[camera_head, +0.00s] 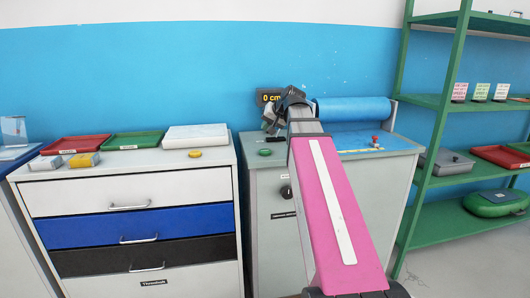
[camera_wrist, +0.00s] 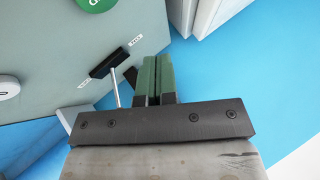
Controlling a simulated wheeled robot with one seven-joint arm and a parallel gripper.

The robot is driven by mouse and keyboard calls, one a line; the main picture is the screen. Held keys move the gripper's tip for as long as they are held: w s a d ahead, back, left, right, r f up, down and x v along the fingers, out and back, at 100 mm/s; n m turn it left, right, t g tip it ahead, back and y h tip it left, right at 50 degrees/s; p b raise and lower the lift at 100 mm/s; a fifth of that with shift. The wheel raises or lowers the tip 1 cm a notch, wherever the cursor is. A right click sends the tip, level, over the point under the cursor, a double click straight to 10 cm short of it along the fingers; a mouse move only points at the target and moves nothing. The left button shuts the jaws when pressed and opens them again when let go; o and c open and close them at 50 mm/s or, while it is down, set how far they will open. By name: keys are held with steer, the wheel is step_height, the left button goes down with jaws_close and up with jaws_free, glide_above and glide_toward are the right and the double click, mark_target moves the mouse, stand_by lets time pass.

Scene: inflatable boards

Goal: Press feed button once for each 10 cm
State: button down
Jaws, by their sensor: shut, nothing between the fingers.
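The display (camera_head: 270,97) reads "0 cm" at the back of a grey cabinet (camera_head: 265,190). A blue roll (camera_head: 352,109) lies on the cabinet top, right of the display. A round green button (camera_head: 265,152) sits at the top's front left; a green disc with a white letter also shows at the top edge of the wrist view (camera_wrist: 97,4). I cannot read which button is labelled feed. My gripper (camera_head: 272,122) is above the cabinet's back left, partly hidden by my arm. In the wrist view its green fingers (camera_wrist: 157,78) are together and empty, apart from the green disc.
In the wrist view a black-handled lever (camera_wrist: 108,62) and a pale round knob (camera_wrist: 8,87) are near the fingers. A red knob (camera_head: 375,139) stands at the cabinet's right.

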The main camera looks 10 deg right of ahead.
mark_target(266, 150)
steer(key=shift+f, duration=3.3)
steer(key=shift+f, duration=0.1)
steer(key=shift+f, duration=0.3)
steer(key=shift+f, duration=0.5)
stand_by(0.4)
steer(key=shift+r, duration=0.95)
steer(key=shift+r, duration=2.45)
